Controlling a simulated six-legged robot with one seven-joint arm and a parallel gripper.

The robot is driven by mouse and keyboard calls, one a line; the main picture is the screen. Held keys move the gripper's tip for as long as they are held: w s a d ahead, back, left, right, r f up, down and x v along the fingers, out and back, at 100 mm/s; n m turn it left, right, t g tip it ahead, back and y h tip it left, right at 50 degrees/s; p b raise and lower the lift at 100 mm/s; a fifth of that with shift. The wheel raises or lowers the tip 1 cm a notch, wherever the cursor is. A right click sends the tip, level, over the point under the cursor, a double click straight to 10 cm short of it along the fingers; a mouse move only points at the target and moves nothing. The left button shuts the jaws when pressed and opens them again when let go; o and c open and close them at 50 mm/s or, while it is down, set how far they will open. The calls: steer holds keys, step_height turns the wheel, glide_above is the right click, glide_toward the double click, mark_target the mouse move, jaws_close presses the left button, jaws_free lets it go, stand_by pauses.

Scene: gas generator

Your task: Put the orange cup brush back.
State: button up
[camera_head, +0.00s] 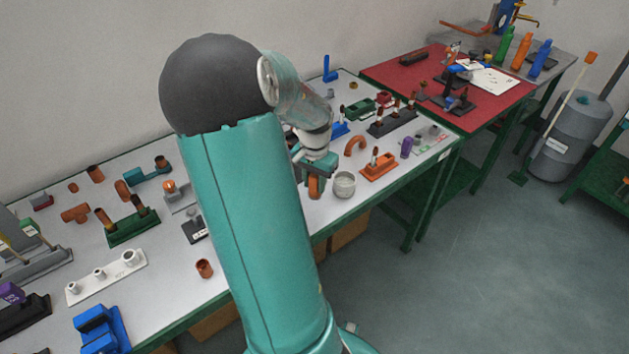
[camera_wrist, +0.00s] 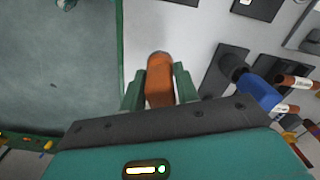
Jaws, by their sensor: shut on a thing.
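My gripper (camera_head: 315,176) is over the white bench near its front edge, shut on an orange-brown piece (camera_head: 315,187). In the wrist view this piece (camera_wrist: 159,78) has a rounded end and sits between the two green fingers (camera_wrist: 159,90). It may be the orange cup brush, but its brush end does not show. An orange stand (camera_head: 379,169) with an upright brown-tipped piece (camera_head: 374,155) stands on the bench to the right of my gripper. A pale round cup (camera_head: 344,185) stands close to the right of the held piece.
A dark rack (camera_head: 392,124) with several brown-tipped pieces stands behind the orange stand. A curved orange pipe (camera_head: 356,145) and a purple piece (camera_head: 407,148) are nearby. The bench front edge and floor (camera_wrist: 60,85) lie left in the wrist view. A red-topped table (camera_head: 405,80) adjoins behind.

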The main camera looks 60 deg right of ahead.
mark_target(315, 192)
steer(key=shift+f, duration=0.15)
steer(key=shift+f, duration=0.35)
steer(key=shift+f, duration=0.7)
steer(key=shift+f, duration=0.3)
steer(key=shift+f, duration=0.35)
steer(key=shift+f, duration=0.35)
steer(key=shift+f, duration=0.55)
steer(key=o, duration=0.9)
steer(key=shift+o, duration=0.2)
